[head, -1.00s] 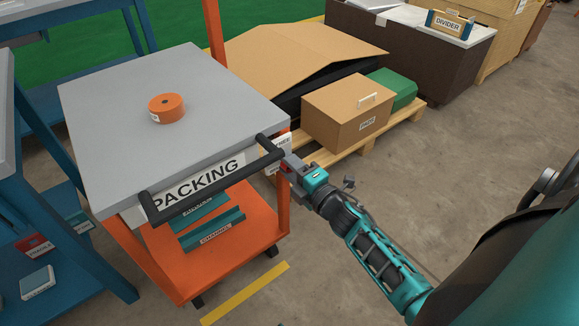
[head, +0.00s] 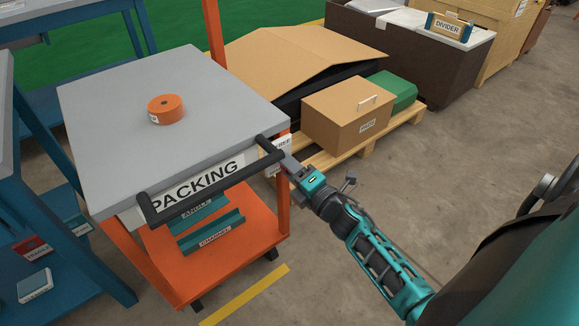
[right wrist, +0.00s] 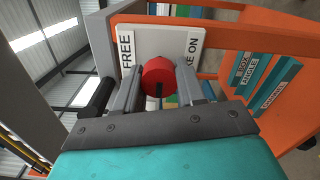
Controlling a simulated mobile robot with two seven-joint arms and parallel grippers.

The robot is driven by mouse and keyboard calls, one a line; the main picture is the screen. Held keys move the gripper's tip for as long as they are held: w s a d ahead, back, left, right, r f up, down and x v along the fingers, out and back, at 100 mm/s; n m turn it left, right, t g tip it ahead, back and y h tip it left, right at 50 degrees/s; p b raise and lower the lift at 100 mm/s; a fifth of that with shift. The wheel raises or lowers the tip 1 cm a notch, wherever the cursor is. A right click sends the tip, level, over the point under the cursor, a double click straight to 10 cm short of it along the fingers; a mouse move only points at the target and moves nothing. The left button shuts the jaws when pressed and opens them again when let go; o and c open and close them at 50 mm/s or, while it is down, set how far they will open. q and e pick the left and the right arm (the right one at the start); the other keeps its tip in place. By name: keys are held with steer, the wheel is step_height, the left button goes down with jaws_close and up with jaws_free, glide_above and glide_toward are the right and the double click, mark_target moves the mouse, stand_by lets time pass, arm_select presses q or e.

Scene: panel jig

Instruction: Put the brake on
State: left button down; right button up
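The red brake knob (right wrist: 158,76) sits on a white plate (right wrist: 160,45) in the right wrist view. The plate reads "FREE" on the left and a partly covered "...KE ON" on the right. A dark mark on the knob points down in that view. My right gripper (right wrist: 160,85) is shut on the knob, with one finger close along each side. In the head view my right gripper (head: 287,164) is at the right corner of the grey-topped cart (head: 190,90), and its fingers hide the knob. My left gripper is not in view.
The cart carries a black push handle (head: 215,190), a "PACKING" sign (head: 198,187) and an orange roll (head: 166,109) on top. A pallet (head: 345,145) with boxes stands behind it. Blue shelving (head: 60,230) is on the left. The floor on the right is clear.

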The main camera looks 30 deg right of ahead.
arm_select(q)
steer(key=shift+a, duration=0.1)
arm_select(e)
steer(key=o, duration=0.4)
steer(key=shift+s, duration=0.1)
arm_select(q)
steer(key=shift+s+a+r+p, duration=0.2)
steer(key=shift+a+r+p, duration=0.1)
steer(key=shift+p, duration=0.5)
arm_select(e)
steer(key=s+d, duration=0.1)
steer(key=s, duration=1.1)
steer(key=shift+s, duration=0.4)
